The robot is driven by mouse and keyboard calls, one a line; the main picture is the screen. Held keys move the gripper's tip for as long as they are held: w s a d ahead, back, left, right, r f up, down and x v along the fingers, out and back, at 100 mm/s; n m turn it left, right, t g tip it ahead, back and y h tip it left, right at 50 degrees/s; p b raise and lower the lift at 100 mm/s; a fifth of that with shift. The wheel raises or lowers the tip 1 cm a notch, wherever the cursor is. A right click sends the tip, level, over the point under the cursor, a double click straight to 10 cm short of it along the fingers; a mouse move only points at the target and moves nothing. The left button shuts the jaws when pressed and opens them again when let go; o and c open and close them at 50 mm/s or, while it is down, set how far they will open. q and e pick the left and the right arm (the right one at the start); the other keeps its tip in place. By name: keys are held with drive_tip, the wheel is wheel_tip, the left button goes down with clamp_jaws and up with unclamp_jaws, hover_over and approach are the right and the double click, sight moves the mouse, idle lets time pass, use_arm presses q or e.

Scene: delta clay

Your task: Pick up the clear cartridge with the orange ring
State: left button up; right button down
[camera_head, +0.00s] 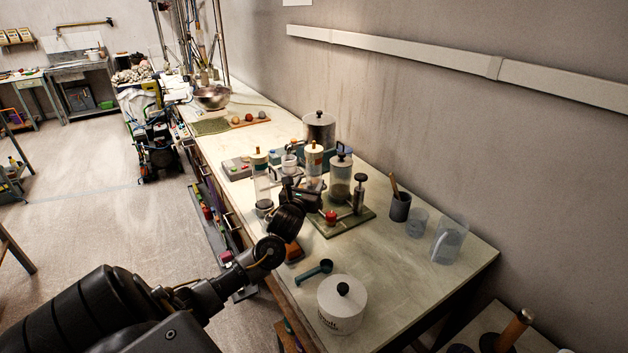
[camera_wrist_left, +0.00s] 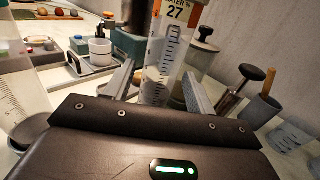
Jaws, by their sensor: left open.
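The clear cartridge (camera_head: 314,162) with orange at its top stands upright on the workbench in the head view. In the left wrist view the clear cartridge (camera_wrist_left: 160,62) shows measuring marks and a white label with "27" and an orange band; its top is cut off. My left gripper (camera_head: 308,189) is open, close in front of the cartridge's lower part. In the wrist view the two fingers of my left gripper (camera_wrist_left: 158,80) show on either side of the cartridge. I cannot tell how deep it sits between them. The arm hides the base. My right gripper is not in view.
Another clear cartridge (camera_head: 261,180) stands just left of the gripper. A clear jar with a black knob (camera_head: 340,178) and a press on a green base (camera_head: 350,218) stand right.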

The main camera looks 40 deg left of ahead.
use_arm(q)
drive_tip(key=shift+w+a+r, duration=0.1)
drive_tip(key=shift+w, duration=0.95)
drive_tip(key=p+x, duration=0.1)
drive_tip(key=x, duration=0.1)
drive_tip(key=p+x, duration=0.1)
drive_tip(key=x, duration=0.1)
drive_tip(key=shift+a+f, duration=0.15)
drive_tip(key=shift+f, duration=0.05)
drive_tip(key=shift+w+a+f, duration=0.1)
drive_tip(key=shift+w+f, duration=0.05)
drive_tip(key=shift+w, duration=0.1)
drive_tip(key=c, duration=0.9)
